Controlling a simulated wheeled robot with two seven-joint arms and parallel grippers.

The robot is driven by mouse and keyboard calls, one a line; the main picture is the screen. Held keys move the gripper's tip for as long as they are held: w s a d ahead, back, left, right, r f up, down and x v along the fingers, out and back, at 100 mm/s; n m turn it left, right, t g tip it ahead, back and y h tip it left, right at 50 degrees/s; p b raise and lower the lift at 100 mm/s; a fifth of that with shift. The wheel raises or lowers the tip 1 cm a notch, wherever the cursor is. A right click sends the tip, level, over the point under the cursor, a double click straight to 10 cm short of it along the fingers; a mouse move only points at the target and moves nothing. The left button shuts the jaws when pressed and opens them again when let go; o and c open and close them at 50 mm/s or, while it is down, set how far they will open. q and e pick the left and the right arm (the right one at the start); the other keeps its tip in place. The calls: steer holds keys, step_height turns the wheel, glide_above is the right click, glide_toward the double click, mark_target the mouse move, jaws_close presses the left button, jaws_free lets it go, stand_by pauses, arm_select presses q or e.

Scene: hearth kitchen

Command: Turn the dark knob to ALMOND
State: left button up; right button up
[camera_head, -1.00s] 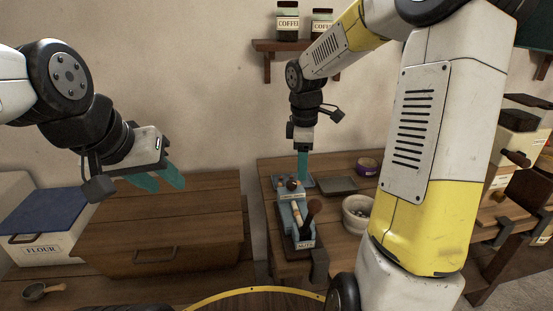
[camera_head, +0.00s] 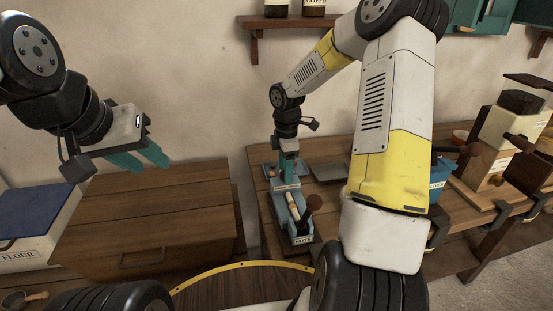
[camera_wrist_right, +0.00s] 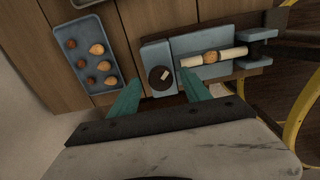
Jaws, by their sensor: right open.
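The dark knob (camera_wrist_right: 160,78) is round with a pale pointer mark, on the end block of a blue nutcracker-like device (camera_wrist_right: 187,48). In the head view the device (camera_head: 281,208) stands on the table with a NUTS label at its front; there the knob is hidden by my gripper. My right gripper (camera_head: 288,170) points down over the device's far end. In the right wrist view its teal fingers (camera_wrist_right: 160,94) are apart, one on each side of the knob, with nothing visibly held. I cannot tell contact or read ALMOND. My left gripper (camera_head: 148,158) is open and empty above a wooden box.
A blue tray of several nuts (camera_wrist_right: 83,74) lies beside the device. The wooden box (camera_head: 150,210) and flour bin (camera_head: 30,225) are at left. A grinder-like machine (camera_head: 505,135) and clamps are at right.

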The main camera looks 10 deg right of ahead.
steer(key=shift+f, duration=0.2)
jaws_close()
